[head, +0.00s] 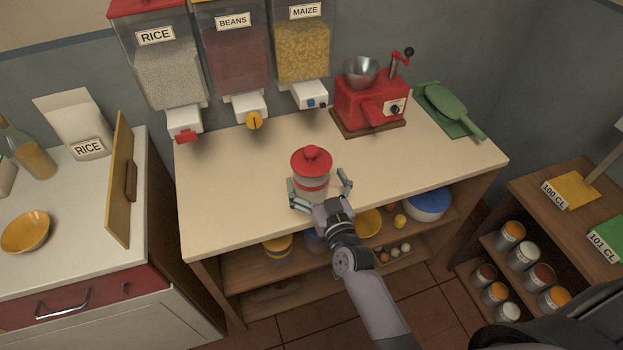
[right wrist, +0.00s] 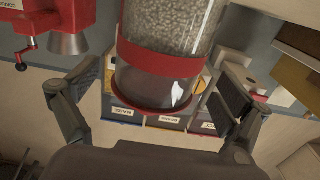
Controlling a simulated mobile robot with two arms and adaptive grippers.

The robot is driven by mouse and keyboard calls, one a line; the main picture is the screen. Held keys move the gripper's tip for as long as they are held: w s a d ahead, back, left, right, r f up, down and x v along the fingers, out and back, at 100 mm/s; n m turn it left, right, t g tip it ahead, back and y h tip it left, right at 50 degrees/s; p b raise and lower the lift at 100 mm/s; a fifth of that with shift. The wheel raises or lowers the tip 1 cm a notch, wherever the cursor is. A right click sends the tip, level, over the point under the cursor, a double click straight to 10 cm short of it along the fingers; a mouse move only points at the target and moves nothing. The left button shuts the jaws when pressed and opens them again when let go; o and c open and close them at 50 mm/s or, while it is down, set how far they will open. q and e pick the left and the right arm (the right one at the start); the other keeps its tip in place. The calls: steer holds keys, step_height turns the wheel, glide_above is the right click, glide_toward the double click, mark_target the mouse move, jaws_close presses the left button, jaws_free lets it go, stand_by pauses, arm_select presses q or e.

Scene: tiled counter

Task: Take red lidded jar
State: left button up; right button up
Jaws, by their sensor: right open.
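The red lidded jar (head: 312,161) stands upright on the pale counter, near its front middle. It has a red lid with a knob, a clear body and a red band. In the right wrist view the jar (right wrist: 165,62) fills the upper middle, with pale grainy contents. My right gripper (head: 318,181) is open, with one finger on each side of the jar. The right wrist view shows both fingers of the gripper (right wrist: 158,80) spread, with visible gaps to the jar. My left gripper is not in view.
Rice, beans and maize dispensers (head: 237,60) hang behind the counter (head: 235,200). The counter left of the jar is clear. A shelf below holds bowls and eggs.

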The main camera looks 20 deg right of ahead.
steer(key=w, duration=0.4)
steer(key=shift+c, duration=0.5)
steer(key=c, duration=1.9)
steer(key=shift+d+r, duration=0.1)
steer(key=shift+r, duration=0.1)
